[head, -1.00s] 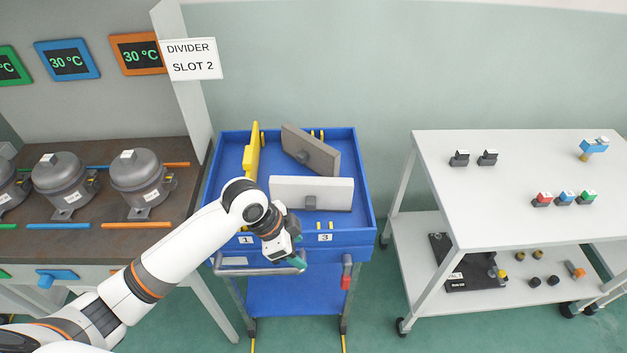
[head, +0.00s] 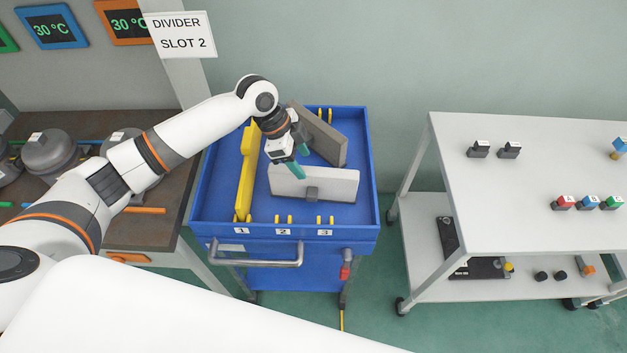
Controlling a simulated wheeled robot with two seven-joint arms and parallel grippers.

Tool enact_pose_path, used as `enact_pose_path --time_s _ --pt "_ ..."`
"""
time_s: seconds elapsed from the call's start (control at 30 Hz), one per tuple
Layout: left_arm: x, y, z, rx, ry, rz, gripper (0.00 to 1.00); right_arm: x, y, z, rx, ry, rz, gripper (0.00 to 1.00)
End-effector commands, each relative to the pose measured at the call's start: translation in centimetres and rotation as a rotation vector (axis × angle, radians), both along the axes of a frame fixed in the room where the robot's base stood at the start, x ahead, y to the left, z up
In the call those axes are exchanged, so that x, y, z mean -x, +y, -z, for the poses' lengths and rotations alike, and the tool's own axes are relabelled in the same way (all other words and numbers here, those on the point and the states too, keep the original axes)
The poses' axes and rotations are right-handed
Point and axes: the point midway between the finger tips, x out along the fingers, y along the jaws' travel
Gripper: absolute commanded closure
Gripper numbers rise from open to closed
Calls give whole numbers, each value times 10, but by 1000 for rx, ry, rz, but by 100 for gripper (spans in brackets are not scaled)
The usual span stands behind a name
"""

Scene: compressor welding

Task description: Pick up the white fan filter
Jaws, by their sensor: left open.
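The white fan filter (head: 335,185) is a pale flat panel with a small grey handle block on its front face. It stands in the blue cart, towards the right of the tray. My left gripper (head: 296,168) is above the cart, with its teal fingertips at the left part of the white filter's top edge in the picture. It is open and holds nothing. I cannot tell whether the fingers touch the filter. My right gripper is not in view.
The blue cart (head: 210,219) has numbered slots at its front edge. A yellow panel (head: 246,175) stands to the left and a grey panel (head: 328,137) behind the white filter. A white shelf table (head: 520,205) is at right, compressors (head: 48,150) at left.

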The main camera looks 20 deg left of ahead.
Motion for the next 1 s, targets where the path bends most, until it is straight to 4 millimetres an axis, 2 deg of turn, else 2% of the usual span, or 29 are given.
enact_pose_path --time_s 0.27,0.37,0.53,1.0 --pt "-3 -13 18 1 1 0 45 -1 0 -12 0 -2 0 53" --pt "-5 -22 31 -1 2 0 45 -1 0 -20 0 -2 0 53" --pt "-7 -29 51 0 -1 0 45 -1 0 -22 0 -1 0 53" --pt "-8 -29 55 0 -2 -1 45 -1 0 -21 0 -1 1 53"
